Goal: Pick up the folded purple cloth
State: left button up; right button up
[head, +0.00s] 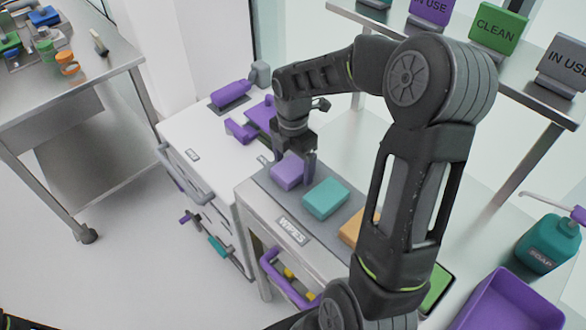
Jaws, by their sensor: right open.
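The folded purple cloth (286,174) lies at the left end of a row of folded cloths on the grey top of the stand labelled "WIPES" (293,231). My right gripper (296,164) points down at the cloth, with its jaws open. One finger shows at the cloth's right side, close to it; the other is partly hidden at its back left. I cannot tell whether the fingers touch the cloth. My left gripper is out of view.
A teal cloth (326,198) lies just right of the purple one, then an orange cloth (351,229), partly behind my right arm. A white cabinet (190,150) with purple tools stands left. A purple bin (505,300) and teal soap bottle (549,245) are at right.

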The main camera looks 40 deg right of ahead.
jog(key=shift+c, duration=0.5)
jog(key=c, duration=1.3)
